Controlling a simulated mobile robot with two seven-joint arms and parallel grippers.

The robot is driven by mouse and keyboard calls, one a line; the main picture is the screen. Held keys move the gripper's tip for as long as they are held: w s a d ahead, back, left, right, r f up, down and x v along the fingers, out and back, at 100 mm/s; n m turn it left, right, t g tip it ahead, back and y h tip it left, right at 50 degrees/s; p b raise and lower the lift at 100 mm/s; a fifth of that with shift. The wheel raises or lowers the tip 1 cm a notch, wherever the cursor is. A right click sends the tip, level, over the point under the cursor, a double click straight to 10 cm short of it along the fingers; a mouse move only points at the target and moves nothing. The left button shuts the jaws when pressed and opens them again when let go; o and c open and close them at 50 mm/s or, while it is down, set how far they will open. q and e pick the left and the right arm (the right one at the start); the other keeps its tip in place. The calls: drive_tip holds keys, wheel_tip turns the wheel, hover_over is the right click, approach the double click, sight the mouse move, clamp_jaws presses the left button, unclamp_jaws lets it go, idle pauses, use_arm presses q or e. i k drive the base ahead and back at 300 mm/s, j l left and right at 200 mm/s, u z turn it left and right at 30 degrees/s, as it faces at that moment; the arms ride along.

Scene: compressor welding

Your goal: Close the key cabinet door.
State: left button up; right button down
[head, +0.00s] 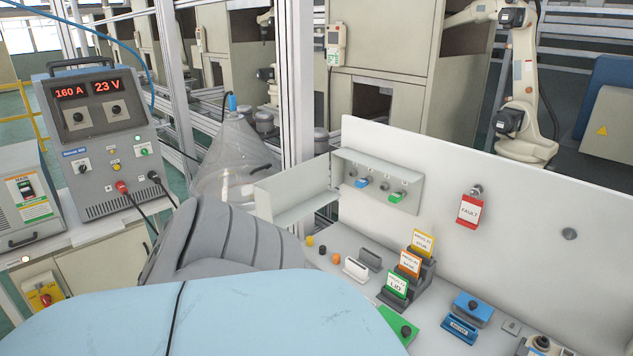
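The key cabinet (408,212) is mounted on the pale upright panel, in the middle of the head view. It is a shallow grey box with a row of hooks, and a blue key tag (361,183) and a green key tag (397,196) hang inside. Its door (292,197) stands wide open, swung out to the left of the box. Grey ribbed and light blue parts, seemingly of my own arm, fill the lower left, just below the door. Neither gripper's fingers show.
A red FAULT tag (469,211) hangs on the panel (540,215) right of the cabinet. Below, the bench carries a card rack (421,270), a white holder (356,269), a blue block (473,308) and several small knobs. A welding power unit (105,140) stands at left.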

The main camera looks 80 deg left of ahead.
sight(283, 199)
drive_tip(key=k+j, duration=0.2)
drive_tip(key=j, duration=0.5)
drive_tip(key=k+j+u, duration=0.15)
drive_tip(key=j, duration=0.6)
drive_tip(key=k+j, duration=0.15)
drive_tip(key=j, duration=0.55)
drive_tip(key=k+j+u, duration=0.15)
drive_tip(key=j, duration=0.6)
drive_tip(key=k+j, duration=0.15)
drive_tip(key=j, duration=0.6)
drive_tip(key=k+j+u, duration=0.15)
drive_tip(key=j, duration=0.6)
drive_tip(key=i, duration=0.05)
